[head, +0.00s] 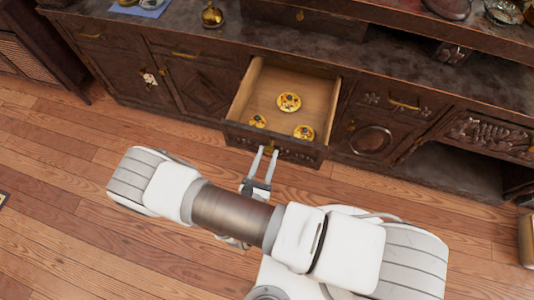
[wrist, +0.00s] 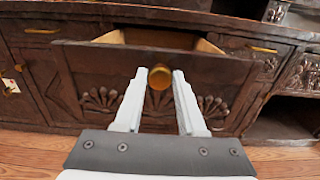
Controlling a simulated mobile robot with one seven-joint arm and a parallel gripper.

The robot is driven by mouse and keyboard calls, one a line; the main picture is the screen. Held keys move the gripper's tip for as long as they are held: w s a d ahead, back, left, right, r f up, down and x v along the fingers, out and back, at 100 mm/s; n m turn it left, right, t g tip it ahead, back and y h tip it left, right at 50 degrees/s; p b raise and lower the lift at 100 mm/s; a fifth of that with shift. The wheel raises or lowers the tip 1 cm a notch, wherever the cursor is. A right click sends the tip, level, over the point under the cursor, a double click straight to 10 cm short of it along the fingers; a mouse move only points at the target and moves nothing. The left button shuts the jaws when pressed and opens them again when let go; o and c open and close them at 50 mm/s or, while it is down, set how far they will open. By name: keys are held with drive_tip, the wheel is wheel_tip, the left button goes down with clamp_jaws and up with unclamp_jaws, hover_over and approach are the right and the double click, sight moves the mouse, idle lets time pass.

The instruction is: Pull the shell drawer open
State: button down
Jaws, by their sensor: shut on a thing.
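The shell drawer (head: 300,151) stands well out of the dark wooden cabinet, with its pale inside showing in the head view. Its front (wrist: 90,85), carved with shell fans, faces me in the wrist view. A round brass knob (wrist: 160,77) sits at the middle of that front. My gripper (head: 265,151) is at the drawer front, with its two pale fingers on either side of the knob. In the wrist view my gripper (wrist: 159,80) is shut on the knob.
Three yellow patterned round pieces, one of them in the middle (head: 289,102), lie in the drawer. A brass pot (head: 212,15) stands on the cabinet top (head: 260,35). A closed door (head: 190,85) is left of the drawer. The wooden floor (head: 60,190) in front is clear.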

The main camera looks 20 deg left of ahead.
drive_tip(key=c, duration=0.5)
unclamp_jaws()
drive_tip(key=shift+s, duration=0.1)
drive_tip(key=s, duration=1.1)
drive_tip(key=s+p, duration=0.1)
drive_tip(key=s, duration=0.5)
drive_tip(key=shift+s+a, duration=0.1)
drive_tip(key=shift+a, duration=0.2)
